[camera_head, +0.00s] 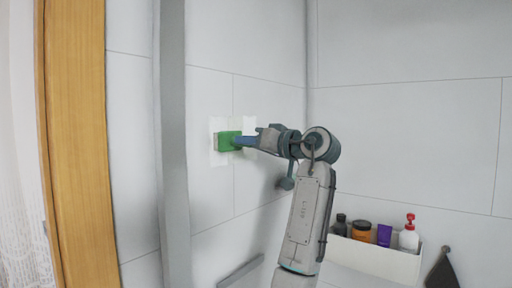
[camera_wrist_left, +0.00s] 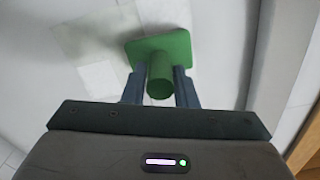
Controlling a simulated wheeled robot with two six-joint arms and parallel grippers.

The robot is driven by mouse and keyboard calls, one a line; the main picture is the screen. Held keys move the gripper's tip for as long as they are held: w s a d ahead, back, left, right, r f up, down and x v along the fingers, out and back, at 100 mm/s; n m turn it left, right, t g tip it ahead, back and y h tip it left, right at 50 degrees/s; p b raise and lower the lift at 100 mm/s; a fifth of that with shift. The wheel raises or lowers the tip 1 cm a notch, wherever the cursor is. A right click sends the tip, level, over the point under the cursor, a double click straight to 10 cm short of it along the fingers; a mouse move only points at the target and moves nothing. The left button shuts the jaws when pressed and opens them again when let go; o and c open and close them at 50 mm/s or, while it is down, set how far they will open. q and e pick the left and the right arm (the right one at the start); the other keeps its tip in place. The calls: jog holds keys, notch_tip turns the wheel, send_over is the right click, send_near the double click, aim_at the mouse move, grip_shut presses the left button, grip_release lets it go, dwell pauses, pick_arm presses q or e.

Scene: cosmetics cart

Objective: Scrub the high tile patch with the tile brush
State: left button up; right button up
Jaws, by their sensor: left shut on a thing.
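The tile brush (camera_head: 226,141) is green, with a flat square head and a round handle. My left gripper (camera_head: 241,141) is shut on its handle and holds it up at the left tile wall. In the left wrist view the brush (camera_wrist_left: 160,72) stands between the two fingers of the gripper (camera_wrist_left: 160,90). The high tile patch (camera_head: 220,158) is a paler area on that wall, partly behind the brush head. It also shows in the left wrist view (camera_wrist_left: 98,77). The head is at the patch; I cannot tell whether it touches. My right gripper is not in view.
A grey vertical post (camera_head: 172,150) and a wooden door frame (camera_head: 78,150) stand left of the patch. A white shelf (camera_head: 375,259) with several bottles and jars is low on the right wall. A dark cloth (camera_head: 442,270) hangs beside it. A grey bar (camera_head: 240,271) is below.

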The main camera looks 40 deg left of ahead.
pick_arm(q)
jog(key=shift+s+f+b, duration=0.15)
jog(key=shift+s+b, duration=0.3)
jog(key=shift+s, duration=0.2)
jog(key=shift+s+a+b, duration=0.1)
jog(key=shift+s+b, duration=0.35)
jog(key=shift+s, duration=0.7)
jog(key=shift+r+p, duration=0.75)
jog(key=shift+r, duration=0.5)
jog(key=shift+w+p, duration=0.6)
jog(key=shift+w, duration=1.2)
jog(key=shift+w+p, duration=0.7)
jog(key=shift+w, duration=0.1)
jog(key=shift+w+p, duration=0.4)
jog(key=shift+w, duration=0.55)
jog(key=w+p, duration=0.7)
jog(key=w, duration=0.3)
jog(key=shift+w+d, duration=0.15)
jog(key=shift+d, duration=0.15)
